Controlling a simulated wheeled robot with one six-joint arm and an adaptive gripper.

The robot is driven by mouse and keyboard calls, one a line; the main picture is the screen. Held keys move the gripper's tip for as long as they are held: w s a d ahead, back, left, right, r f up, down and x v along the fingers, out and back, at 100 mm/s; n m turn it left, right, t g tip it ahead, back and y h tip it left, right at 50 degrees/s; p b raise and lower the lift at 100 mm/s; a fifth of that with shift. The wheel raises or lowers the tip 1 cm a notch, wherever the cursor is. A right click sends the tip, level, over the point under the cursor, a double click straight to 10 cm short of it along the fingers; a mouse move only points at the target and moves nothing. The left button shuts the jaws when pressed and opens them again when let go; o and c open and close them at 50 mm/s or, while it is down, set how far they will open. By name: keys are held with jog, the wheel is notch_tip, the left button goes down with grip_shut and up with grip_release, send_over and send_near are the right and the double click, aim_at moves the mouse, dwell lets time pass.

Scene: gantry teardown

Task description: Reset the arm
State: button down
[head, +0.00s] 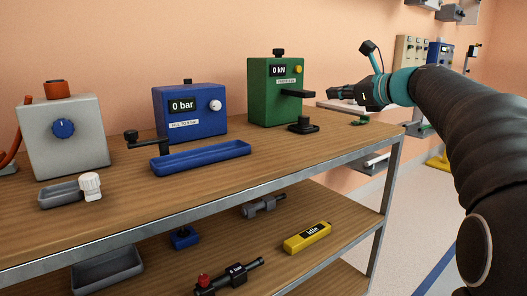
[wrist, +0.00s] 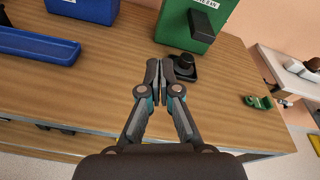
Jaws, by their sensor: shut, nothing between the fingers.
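My arm reaches in from the right in the head view, and my gripper (head: 334,93) is at its far end, to the right of the green box. In the wrist view my gripper (wrist: 165,70) is shut and empty, with its fingertips together above the wooden shelf top (wrist: 105,95). A small black base (wrist: 183,68) lies just beyond the fingertips in that view; I cannot tell whether they touch it. The green box (head: 268,98) reads "0 kN" and stands upright on the shelf.
A blue box (head: 190,112) reading "0 bar", a blue tray (head: 200,157) and a grey box (head: 62,137) with a blue knob stand on the top. A small green part (head: 360,121) lies near the right edge. The lower shelf holds a yellow "idle" device (head: 307,238). Floor is open at right.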

jog(key=s+a+f+n+g+h, duration=0.25)
jog(key=s+a+f+n, duration=0.3)
jog(key=s+f, duration=0.35)
jog(key=s+d+f+n+g+h, duration=0.1)
jog(key=s+f+n+g+h, duration=0.1)
jog(key=s+f+n, duration=0.7)
jog(key=s+d+f+n+g+h, duration=0.2)
jog(key=s+f+n+h, duration=0.3)
jog(key=s+f+n, duration=0.5)
jog(key=s+f, duration=0.5)
jog(key=s, duration=0.5)
jog(key=shift+n+g, duration=0.25)
